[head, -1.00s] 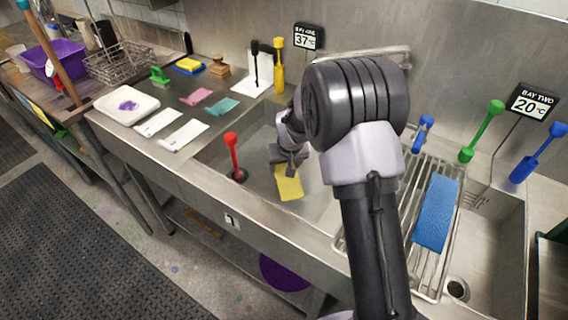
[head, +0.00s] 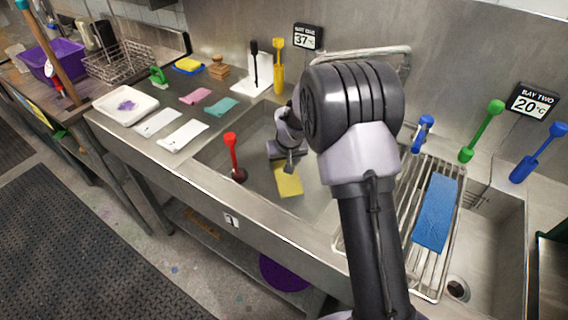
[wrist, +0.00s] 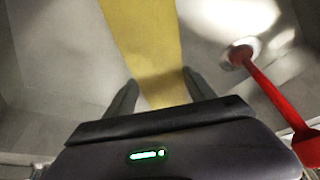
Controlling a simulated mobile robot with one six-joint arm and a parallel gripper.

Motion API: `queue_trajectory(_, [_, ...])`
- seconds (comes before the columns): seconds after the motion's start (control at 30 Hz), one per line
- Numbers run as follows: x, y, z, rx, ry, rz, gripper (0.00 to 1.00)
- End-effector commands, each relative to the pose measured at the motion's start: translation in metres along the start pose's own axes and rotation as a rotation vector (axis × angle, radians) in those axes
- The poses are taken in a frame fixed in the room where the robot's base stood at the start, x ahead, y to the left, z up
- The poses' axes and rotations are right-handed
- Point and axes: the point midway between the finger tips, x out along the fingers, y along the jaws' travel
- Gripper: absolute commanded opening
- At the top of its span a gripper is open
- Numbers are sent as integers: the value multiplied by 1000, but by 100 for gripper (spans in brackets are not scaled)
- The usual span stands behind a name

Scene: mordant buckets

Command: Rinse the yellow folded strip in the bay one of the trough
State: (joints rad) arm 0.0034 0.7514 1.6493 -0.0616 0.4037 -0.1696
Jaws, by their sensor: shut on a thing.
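The yellow folded strip (head: 288,181) hangs below my gripper (head: 289,165), inside bay one (head: 258,189) of the trough, the left basin in the head view. My gripper is shut on the strip's upper end. In the wrist view the yellow strip (wrist: 150,45) runs away from between the two fingers (wrist: 155,95). The basin's inside looks grey and smooth; I cannot tell exactly how deep the strip's lower end sits. The display (head: 307,37) behind this bay reads 37 °C.
A red-handled plunger (head: 231,155) stands in the bay left of the strip; it also shows in the wrist view (wrist: 275,95). A wire rack (head: 408,225) with a blue strip (head: 436,212) lies to the right. White, pink and teal cloths lie on the left counter.

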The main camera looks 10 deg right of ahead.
Motion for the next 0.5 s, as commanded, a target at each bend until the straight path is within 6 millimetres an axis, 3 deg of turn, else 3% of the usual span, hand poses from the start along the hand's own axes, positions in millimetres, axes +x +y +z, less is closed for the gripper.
queue_trajectory(0.17, [1, 0, -4, 0, 0, 0, 19])
queue_trajectory(0.5, [-4, 0, 11, 1, 0, 0, 19])
